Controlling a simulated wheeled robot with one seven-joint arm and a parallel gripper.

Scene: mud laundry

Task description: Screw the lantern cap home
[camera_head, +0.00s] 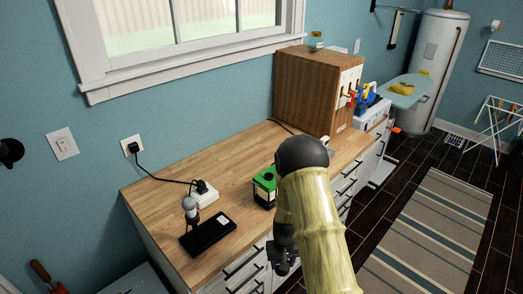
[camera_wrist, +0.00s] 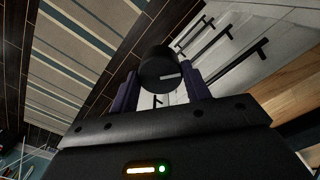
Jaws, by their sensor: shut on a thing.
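My gripper (camera_wrist: 160,88) is shut on a black round cap (camera_wrist: 160,68) with a short pale mark on its face; one dark finger shows on each side of it. In the head view my gripper (camera_head: 283,262) is a dark shape low beside the drawer fronts, partly hidden by my arm, and I cannot make out the cap there. A green and black body (camera_head: 264,186), which looks like the lantern, stands on the wooden counter, with a dark round spot on top.
On the wooden counter (camera_head: 160,200), a black tray (camera_head: 208,236) lies near a grey bulb-shaped thing (camera_head: 190,208) and a white power block (camera_head: 205,194) with a cord. A wooden cabinet (camera_head: 305,90) stands behind. Drawers with black handles (camera_head: 243,268) line the front; a striped rug (camera_head: 430,235) covers the floor.

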